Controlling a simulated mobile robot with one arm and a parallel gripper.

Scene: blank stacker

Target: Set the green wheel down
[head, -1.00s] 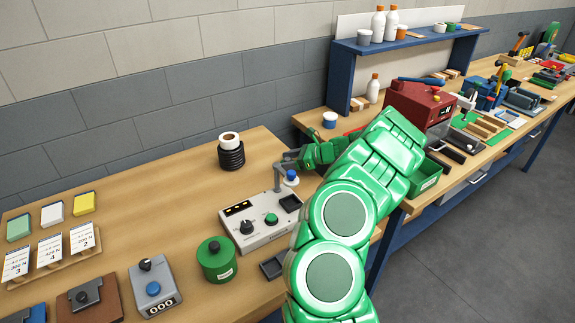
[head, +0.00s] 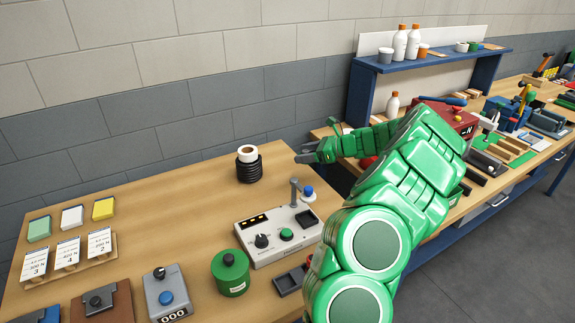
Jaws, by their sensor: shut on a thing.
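My gripper (head: 303,154) has dark grey fingers and is in the air above the far right part of the near bench, right of the black ring stack (head: 249,172). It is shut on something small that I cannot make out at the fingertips. No green wheel shows clearly. A small green piece (head: 334,124) shows above my wrist; I cannot tell what it is. A round green canister with a knob (head: 231,275) stands on the bench, apart from my gripper.
A grey tester box (head: 270,245) with a post stands below my gripper. A grey counter box (head: 165,290) and cards (head: 68,252) are at left. The bench (head: 170,205) is clear between cards and rings.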

